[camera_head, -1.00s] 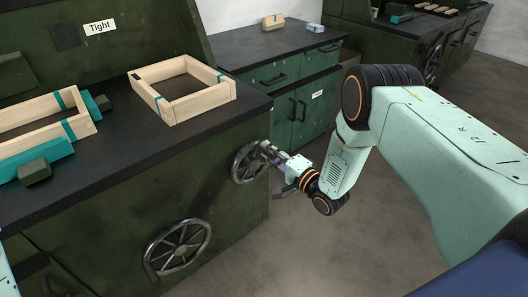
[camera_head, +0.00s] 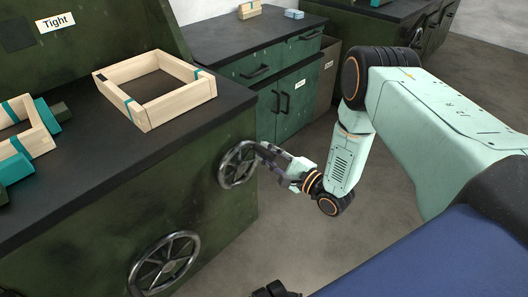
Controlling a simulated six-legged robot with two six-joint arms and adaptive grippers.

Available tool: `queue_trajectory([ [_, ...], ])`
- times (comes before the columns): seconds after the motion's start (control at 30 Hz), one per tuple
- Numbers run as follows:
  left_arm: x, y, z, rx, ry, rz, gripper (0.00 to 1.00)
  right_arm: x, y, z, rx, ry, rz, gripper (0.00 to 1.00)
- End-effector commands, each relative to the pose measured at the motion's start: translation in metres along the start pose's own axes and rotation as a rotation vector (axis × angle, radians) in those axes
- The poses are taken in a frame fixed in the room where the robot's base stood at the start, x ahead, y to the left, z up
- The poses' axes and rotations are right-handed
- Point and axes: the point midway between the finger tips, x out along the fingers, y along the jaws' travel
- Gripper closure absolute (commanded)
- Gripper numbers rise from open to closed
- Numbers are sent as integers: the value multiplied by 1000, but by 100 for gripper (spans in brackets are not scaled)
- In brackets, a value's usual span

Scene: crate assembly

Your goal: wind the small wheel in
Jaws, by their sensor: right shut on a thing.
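The small wheel (camera_head: 238,164) is a dark metal spoked handwheel near the right end of the green bench's front. A larger spoked wheel (camera_head: 165,262) sits lower left on the same front. My right gripper (camera_head: 261,153) reaches in from the right and is shut on the right side of the small wheel. Its fingers hide part of the rim, so I cannot tell whether it holds the rim or a handle.
A wooden frame (camera_head: 154,88) lies on the bench's black top (camera_head: 101,155), beside another frame (camera_head: 30,135) in teal clamps. A green cabinet (camera_head: 268,66) stands behind. Bare floor (camera_head: 300,225) lies right of the bench. My blue body fills the lower right.

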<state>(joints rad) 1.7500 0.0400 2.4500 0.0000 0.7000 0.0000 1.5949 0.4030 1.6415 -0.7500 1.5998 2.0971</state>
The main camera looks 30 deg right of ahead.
Motion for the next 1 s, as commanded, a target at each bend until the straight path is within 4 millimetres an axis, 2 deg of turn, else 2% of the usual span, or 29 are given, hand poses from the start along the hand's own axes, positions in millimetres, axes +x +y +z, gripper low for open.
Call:
queue_trajectory([
  [0.3,8,0,0,0,0,0,55,-4,3,-4,83,-1,-3,100],
  [0.77,8,0,0,0,0,0,55,-3,3,-4,93,-2,0,100],
  [0.8,8,0,0,0,0,0,55,-3,3,-4,93,-2,1,75],
  [1.0,8,0,0,0,0,0,55,-2,3,-5,93,-2,1,58],
])
